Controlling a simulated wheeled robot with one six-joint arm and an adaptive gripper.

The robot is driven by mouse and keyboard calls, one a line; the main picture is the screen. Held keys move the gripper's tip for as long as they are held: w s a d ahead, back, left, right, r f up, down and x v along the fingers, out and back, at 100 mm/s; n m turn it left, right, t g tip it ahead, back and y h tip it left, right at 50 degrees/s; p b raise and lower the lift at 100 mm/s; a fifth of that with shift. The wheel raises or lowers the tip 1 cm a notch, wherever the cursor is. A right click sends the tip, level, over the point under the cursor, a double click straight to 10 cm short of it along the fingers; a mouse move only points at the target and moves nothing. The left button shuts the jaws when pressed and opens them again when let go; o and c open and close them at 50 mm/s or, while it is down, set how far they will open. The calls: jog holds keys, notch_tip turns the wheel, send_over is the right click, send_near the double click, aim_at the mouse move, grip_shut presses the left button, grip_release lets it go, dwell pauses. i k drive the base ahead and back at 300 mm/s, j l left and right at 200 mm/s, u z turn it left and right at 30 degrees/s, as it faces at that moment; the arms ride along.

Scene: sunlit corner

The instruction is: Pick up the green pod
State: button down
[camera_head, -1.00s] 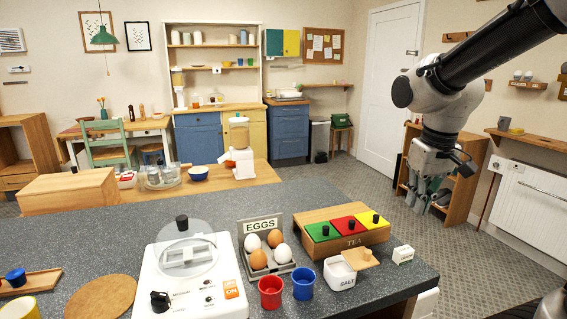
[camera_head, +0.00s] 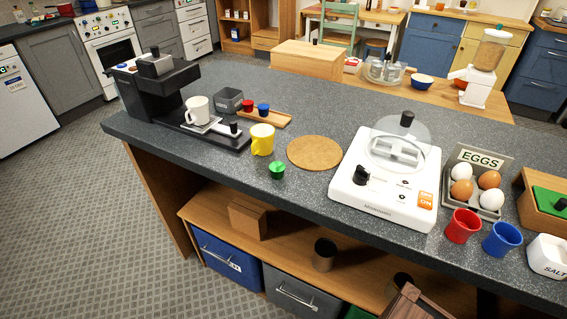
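The green pod (camera_head: 277,170) is a small cup-shaped piece standing on the dark speckled counter (camera_head: 320,205), near its front edge. It is just below the yellow mug (camera_head: 262,140) and left of the white egg cooker (camera_head: 388,178). Nothing covers the pod.
A round cork mat (camera_head: 315,153) lies right of the pod. A wooden tray (camera_head: 283,122) with a red pod (camera_head: 247,105) and a blue pod (camera_head: 264,109) lies behind the mug. A black coffee machine (camera_head: 165,100) holding a white cup (camera_head: 197,110) stands left.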

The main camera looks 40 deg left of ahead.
aim_at(278, 168)
jog(key=u, duration=1.9)
